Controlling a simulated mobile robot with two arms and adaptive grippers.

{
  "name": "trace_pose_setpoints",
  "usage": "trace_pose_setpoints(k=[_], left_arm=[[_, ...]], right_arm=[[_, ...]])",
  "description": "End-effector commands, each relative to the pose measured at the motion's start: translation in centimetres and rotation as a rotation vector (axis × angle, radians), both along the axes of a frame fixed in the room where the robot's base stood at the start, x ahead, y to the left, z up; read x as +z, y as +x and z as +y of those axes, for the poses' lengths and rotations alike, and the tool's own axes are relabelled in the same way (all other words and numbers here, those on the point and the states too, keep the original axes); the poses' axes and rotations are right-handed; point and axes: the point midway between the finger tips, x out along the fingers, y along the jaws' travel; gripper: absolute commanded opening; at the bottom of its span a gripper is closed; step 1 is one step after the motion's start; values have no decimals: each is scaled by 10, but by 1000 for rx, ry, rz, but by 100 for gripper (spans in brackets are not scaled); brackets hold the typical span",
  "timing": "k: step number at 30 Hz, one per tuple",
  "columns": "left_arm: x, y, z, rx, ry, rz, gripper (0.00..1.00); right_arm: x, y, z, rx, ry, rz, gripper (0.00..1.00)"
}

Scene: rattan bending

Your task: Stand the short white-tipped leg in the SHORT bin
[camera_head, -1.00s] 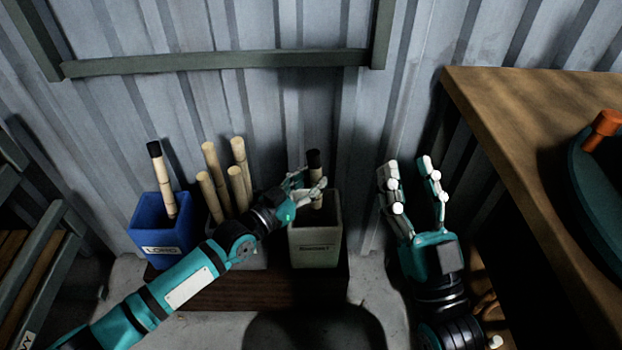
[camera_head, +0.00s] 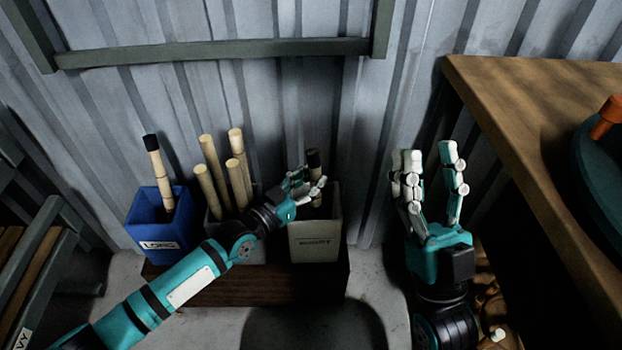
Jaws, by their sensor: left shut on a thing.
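My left gripper (camera_head: 304,187) is over the right-hand, pale bin (camera_head: 317,240) and is shut on a dark-tipped leg (camera_head: 313,161) that stands upright there. The leg's lower part is hidden by the fingers and the bin wall. The label on this bin is too blurred to read surely. A middle bin, mostly behind my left arm, holds several plain rattan legs (camera_head: 238,168). I cannot make out a white tip on any leg. My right gripper (camera_head: 432,165) is open and empty, fingers up, right of the bins.
A blue bin (camera_head: 158,243) marked LONG holds one black-tipped leg (camera_head: 158,170). The bins stand on a dark wooden plinth (camera_head: 250,287) against a corrugated wall. A wooden table (camera_head: 530,130) is at the right, a slatted rack (camera_head: 40,265) at the left.

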Motion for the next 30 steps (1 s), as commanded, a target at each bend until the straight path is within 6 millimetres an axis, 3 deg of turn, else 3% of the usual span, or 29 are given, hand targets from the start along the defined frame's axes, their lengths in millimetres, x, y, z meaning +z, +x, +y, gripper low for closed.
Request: trace_pose_setpoints(k=[2, 3, 9, 20, 30], left_arm=[[0, 0, 0, 0, -1, -1, 0], [0, 0, 0, 0, -1, -1, 27], [0, 0, 0, 0, -1, -1, 53], [-1, -4, 5, 1, 1, 2, 53], [-2, -52, 50, 1, 3, 3, 53]], right_arm=[[0, 0, 0, 0, 0, 0, 40], [0, 0, 0, 0, 0, 0, 40], [0, 0, 0, 0, 0, 1, 40], [0, 0, 0, 0, -1, 2, 40], [0, 0, 0, 0, -1, 2, 40]])
